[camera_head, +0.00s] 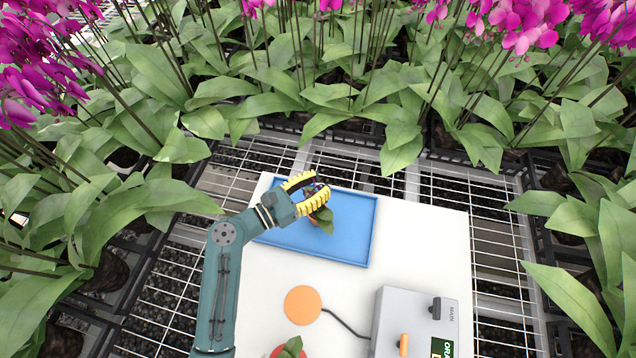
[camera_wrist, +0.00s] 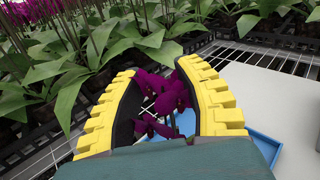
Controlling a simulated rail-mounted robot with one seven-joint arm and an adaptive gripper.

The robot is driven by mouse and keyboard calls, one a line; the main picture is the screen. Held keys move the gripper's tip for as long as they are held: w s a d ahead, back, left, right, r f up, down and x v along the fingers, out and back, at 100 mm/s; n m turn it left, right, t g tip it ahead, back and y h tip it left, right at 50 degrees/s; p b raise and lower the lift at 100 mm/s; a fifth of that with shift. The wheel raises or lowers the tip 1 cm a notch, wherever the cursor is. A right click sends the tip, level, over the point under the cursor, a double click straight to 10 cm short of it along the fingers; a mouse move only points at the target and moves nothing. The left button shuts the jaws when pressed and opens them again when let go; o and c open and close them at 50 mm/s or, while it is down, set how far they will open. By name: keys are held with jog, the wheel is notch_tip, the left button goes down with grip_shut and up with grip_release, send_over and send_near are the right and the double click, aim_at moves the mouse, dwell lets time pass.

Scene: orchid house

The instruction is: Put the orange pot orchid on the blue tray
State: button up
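The blue tray (camera_head: 345,247) lies on the white table. My gripper (camera_head: 322,192) is over the tray, with its yellow fingers around the upper part of a small orchid (camera_head: 325,218). The plant has green leaves and dark purple flowers. A sliver of its orange pot (camera_head: 312,219) shows under the leaves; the rest is hidden. In the wrist view, the purple flowers (camera_wrist: 163,92) sit between the fingers, which stand apart at their bases. I cannot tell whether the fingers press on the plant, or whether the pot touches the tray.
An orange disc (camera_head: 303,305) lies on the white table (camera_head: 262,300), with a cable to a grey box (camera_head: 392,310). Another small potted plant (camera_head: 290,348) is at the bottom edge. Large orchids (camera_head: 290,70) crowd the back and both sides. The tray's right part is clear.

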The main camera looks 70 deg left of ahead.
jog(key=shift+r, duration=0.3)
jog(key=v, duration=0.7)
jog(key=shift+s+f, duration=0.15)
jog(key=shift+s, duration=0.1)
